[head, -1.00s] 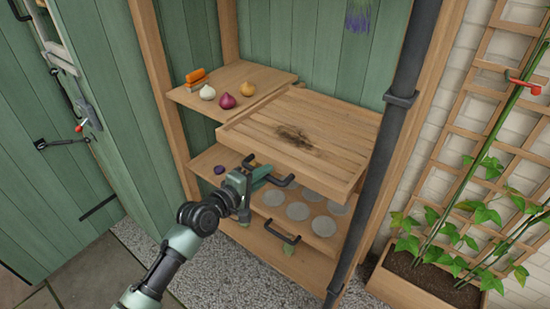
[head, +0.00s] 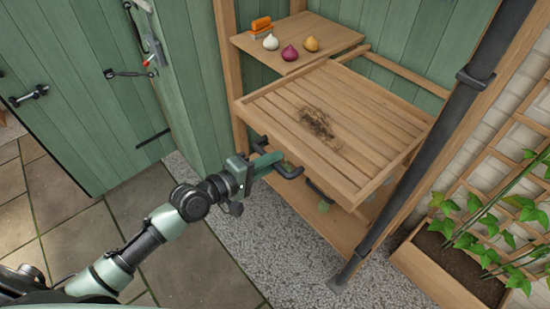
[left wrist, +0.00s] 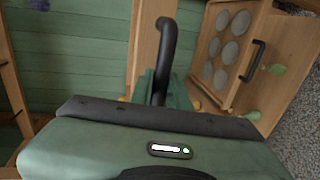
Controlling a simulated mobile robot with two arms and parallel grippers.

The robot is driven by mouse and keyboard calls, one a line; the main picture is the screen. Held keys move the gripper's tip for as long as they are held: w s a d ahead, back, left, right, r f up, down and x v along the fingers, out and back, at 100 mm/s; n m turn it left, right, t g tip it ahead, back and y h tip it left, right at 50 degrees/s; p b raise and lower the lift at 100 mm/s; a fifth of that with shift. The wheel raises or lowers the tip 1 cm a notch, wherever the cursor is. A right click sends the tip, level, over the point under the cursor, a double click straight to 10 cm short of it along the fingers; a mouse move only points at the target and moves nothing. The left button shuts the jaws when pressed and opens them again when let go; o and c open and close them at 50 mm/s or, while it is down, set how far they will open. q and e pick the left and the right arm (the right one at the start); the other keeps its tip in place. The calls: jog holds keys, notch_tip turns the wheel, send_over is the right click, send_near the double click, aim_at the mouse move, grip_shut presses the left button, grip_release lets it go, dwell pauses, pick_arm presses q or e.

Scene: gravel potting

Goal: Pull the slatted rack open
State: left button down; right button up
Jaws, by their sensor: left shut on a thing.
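The slatted rack (head: 385,112) is a wooden slatted tray with a dark patch of soil on its slats. It stands well out from the shelf frame, with the wooden runner showing behind it. Its black handle (head: 290,172) is on the front edge. My left gripper (head: 268,163) is shut on this handle at its left part. In the left wrist view the black handle (left wrist: 168,45) rises from between the fingers, which are mostly hidden by the gripper body. My right gripper is not in view.
An upper shelf (head: 330,48) holds a white, a purple and a yellow bulb and an orange-topped brush (head: 261,27). A lower tray with round discs (left wrist: 222,45) has its own black handle. A dark pipe (head: 430,150) stands close to the right. Gravel and paving lie in front.

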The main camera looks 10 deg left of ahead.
pick_arm(q)
jog(key=c, duration=1.4)
grip_release()
jog(key=shift+o, duration=0.2)
jog(key=b+v, duration=0.2)
jog(key=v, duration=0.5)
jog(key=shift+s+a, duration=0.2)
jog(key=shift+s, duration=0.1)
